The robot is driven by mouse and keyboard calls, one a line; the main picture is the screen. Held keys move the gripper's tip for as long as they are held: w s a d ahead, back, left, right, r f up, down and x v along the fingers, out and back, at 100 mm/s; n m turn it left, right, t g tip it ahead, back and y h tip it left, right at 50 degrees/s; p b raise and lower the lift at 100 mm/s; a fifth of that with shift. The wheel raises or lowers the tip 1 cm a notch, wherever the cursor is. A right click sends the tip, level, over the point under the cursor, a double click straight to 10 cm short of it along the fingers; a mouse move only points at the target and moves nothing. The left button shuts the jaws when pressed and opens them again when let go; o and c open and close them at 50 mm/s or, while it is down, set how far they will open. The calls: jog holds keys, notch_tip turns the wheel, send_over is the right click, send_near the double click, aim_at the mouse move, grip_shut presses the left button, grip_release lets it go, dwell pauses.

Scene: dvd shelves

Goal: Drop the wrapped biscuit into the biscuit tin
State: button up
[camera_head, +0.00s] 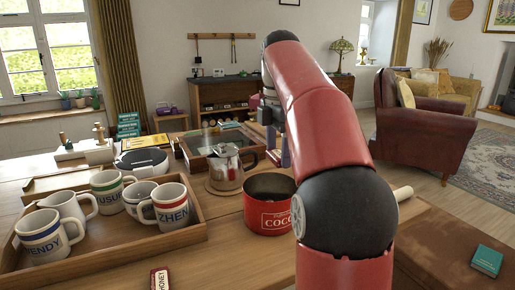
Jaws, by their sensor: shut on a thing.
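My gripper (277,145) is beyond my red arm, right of the steel pot, above the table. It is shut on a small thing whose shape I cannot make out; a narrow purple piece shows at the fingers. A red round tin (268,221) with an open top and white "COCO" lettering stands on the table, nearer than the gripper and partly behind my arm. I cannot tell whether it is the biscuit tin. A small dark red packet marked "HONEY" (160,279) lies at the front edge of view.
A wooden tray (120,255) with several mugs is at the left. A steel pot (226,168) stands on a round board behind the tin. A glass-topped box (213,141) lies behind it. A teal book (487,261) is at the right. My arm hides the middle right.

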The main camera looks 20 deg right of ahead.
jog(key=shift+f+b, duration=1)
jog(key=shift+f, duration=1.9)
jog(key=o, duration=1)
jog(key=shift+o, duration=0.2)
notch_tip(320, 180, up, 6)
jog(key=shift+p, duration=1.1)
jog(key=shift+r, duration=0.95)
